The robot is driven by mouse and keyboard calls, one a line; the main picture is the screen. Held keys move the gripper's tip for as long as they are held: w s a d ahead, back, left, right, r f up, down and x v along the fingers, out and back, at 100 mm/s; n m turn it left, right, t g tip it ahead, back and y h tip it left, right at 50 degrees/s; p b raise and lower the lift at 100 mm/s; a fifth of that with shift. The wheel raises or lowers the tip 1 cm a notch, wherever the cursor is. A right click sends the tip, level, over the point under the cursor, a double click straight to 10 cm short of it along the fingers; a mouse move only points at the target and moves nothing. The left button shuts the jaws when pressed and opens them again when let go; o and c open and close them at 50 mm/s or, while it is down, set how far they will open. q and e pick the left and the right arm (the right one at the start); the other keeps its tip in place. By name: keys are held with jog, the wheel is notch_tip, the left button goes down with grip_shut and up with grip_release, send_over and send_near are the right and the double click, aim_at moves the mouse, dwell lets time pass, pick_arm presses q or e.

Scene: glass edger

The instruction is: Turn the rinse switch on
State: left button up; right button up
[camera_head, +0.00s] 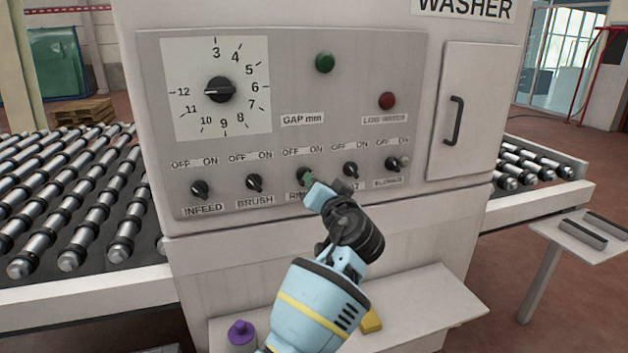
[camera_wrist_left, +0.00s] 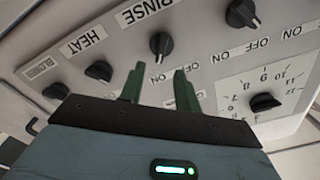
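The rinse switch (camera_wrist_left: 161,44) is a black knob above its RINSE label on the washer's control panel (camera_head: 290,60). In the left wrist view its white mark points toward the ON word, unlike the brush knob's mark, which points toward OFF. My right gripper is not in view.
Beside it are the infeed knob (camera_head: 199,188), brush knob (camera_head: 255,183), heat knob (camera_head: 350,170) and blower knob (camera_head: 393,164). Above are a gap dial (camera_head: 220,89), a green button (camera_head: 325,62) and a red one (camera_head: 387,100). A shelf (camera_head: 430,305) juts out below, holding a purple-capped bottle (camera_head: 241,334).

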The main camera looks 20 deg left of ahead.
pick_arm(q)
jog(key=shift+v, duration=1.45)
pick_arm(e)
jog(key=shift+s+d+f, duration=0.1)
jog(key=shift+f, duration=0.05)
